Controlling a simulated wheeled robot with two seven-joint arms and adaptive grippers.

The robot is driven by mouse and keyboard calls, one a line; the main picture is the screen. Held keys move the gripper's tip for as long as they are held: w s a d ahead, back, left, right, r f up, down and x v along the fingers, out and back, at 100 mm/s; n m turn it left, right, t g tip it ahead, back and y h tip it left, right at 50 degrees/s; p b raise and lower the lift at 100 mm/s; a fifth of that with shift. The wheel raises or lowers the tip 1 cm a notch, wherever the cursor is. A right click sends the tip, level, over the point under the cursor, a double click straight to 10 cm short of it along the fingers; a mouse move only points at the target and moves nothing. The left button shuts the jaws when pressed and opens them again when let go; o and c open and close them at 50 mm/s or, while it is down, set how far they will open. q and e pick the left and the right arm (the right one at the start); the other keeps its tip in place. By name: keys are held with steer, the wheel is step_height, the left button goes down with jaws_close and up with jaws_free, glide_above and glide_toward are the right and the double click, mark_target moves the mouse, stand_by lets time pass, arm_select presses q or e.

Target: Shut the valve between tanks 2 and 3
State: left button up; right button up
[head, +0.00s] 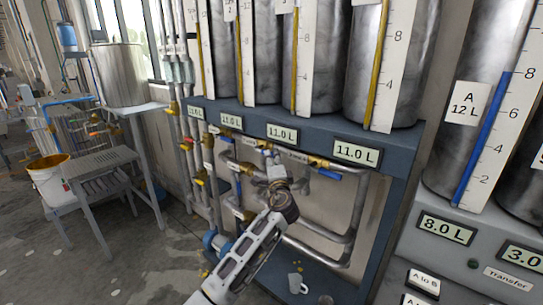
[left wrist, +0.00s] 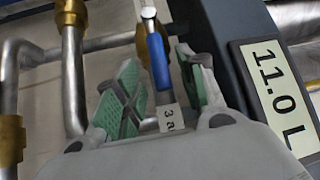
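Several steel tanks (head: 325,60) with level scales stand in a row on a blue-grey frame. Pipes with brass valves run below the displays. My left gripper (head: 277,165) is at the pipe under the third display (head: 282,133) and hides part of it. In the left wrist view my left gripper (left wrist: 157,95) is open. A blue valve handle (left wrist: 157,60) lies between its green pads, with gaps on both sides. Another blue-handled valve (head: 321,163) sits to the right. My right gripper is out of view.
Tank A (head: 467,85) and a grey panel (head: 470,240) with more displays stand at the right. Looping steel pipes (head: 350,220) lie below the valves. A bucket (head: 50,185) and table are at the left.

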mark_target(272, 156)
arm_select(q)
steer(key=shift+x, duration=1.65)
steer(key=shift+w, duration=0.25)
steer(key=c, duration=0.4)
jaws_close()
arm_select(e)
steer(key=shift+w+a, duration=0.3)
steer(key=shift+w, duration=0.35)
